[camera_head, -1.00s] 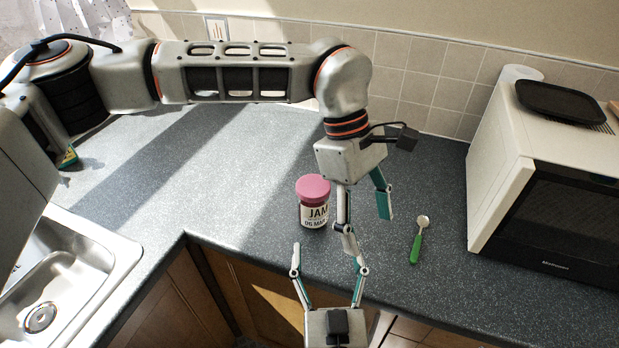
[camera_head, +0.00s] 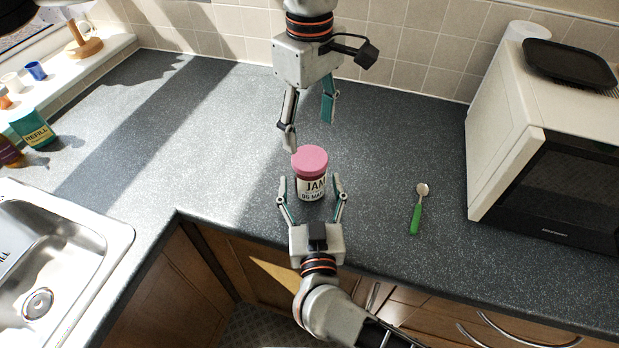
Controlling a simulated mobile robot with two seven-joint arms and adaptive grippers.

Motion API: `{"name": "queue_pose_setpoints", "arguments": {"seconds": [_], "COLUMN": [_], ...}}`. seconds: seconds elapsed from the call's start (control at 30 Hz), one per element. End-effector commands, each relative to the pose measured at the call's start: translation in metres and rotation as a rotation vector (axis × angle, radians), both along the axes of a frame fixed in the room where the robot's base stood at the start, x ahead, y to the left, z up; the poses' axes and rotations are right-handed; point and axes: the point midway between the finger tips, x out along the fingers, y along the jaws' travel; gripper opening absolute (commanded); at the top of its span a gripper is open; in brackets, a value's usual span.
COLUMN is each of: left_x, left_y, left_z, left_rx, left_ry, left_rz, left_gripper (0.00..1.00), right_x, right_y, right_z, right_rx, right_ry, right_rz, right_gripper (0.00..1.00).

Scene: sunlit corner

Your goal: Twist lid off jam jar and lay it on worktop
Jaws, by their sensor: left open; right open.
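The jam jar (camera_head: 313,186) stands upright on the worktop (camera_head: 400,150), with its pink lid (camera_head: 310,160) on top. My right gripper (camera_head: 312,183) is open, with one finger on each side of the jar's lower body; I cannot tell whether either finger touches it. My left gripper (camera_head: 309,137) is open and empty, pointing down above and behind the lid, apart from it.
A green-handled spoon (camera_head: 418,209) lies right of the jar. A microwave (camera_head: 545,150) with a black tray (camera_head: 570,64) on top stands at the right. A sink (camera_head: 60,265) is at the left, with a refill pouch (camera_head: 35,128) behind it. The worktop left of the jar is clear.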

Motion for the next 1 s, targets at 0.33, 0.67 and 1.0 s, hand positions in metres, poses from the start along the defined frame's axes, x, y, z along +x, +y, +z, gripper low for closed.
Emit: {"name": "queue_pose_setpoints", "arguments": {"seconds": [0.33, 0.67, 1.0], "left_x": [-0.0002, -0.0002, -0.0001], "left_y": [-0.0002, -0.0002, -0.0002], "left_z": [-0.0001, -0.0001, -0.0002], "left_rx": [-0.001, -0.001, -0.001], "left_ry": [0.001, 0.001, 0.001], "left_rz": [0.0, -0.001, -0.298], "left_gripper": [0.64, 0.64, 0.64], "right_x": [0.0065, 0.0063, 0.0062], "right_y": [0.0005, 0.0005, 0.0005], "right_z": [0.0003, 0.0002, 0.0001], "right_rx": [0.001, 0.0, 0.0], "right_ry": [0.0, 0.0, 0.0], "right_rz": [0.0, 0.0, 0.0], "right_gripper": [0.69, 0.0, 0.0]}}
